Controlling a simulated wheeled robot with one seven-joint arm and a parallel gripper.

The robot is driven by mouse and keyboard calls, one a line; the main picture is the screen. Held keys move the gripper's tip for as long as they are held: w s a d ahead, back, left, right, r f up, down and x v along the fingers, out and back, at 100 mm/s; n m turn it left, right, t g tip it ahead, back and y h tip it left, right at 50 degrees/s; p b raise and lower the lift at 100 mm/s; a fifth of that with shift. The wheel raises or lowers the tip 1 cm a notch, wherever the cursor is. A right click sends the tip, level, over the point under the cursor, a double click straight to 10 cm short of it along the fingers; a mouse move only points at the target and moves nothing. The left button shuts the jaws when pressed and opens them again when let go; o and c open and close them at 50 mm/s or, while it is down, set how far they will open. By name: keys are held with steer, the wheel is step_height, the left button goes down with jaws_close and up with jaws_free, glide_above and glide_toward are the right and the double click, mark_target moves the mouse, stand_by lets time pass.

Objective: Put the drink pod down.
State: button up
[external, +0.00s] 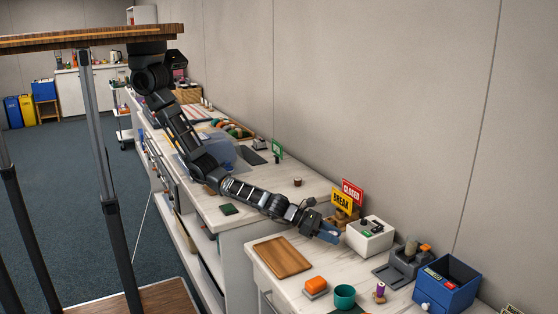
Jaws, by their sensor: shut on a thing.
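My gripper (328,235) is at the end of my outstretched arm, low over the white counter (297,232), just left of a white box-shaped appliance (369,237). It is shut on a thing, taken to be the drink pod. The pod itself is too small and too covered by the fingers to make out clearly. Blue parts show at the fingertips. I cannot tell whether the held thing touches the counter.
A wooden board (281,257), an orange-topped block (316,287), a teal cup (344,296) and a blue box (446,284) stand on the near counter. Yellow and red signs (343,199) stand behind my gripper. A small brown cup (298,182) stands farther back.

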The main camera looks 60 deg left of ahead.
glide_above(337, 251)
step_height(337, 251, down, 3)
steer(key=shift+s+r, duration=0.1)
steer(key=shift+f+b, duration=1.15)
steer(key=shift+f, duration=0.8)
steer(key=shift+f, duration=0.2)
steer(key=o, duration=0.7)
steer(key=shift+o, duration=0.2)
steer(key=shift+r, duration=0.15)
steer(key=shift+r, duration=0.15)
steer(key=p+v, duration=0.5)
steer(key=v, duration=0.7)
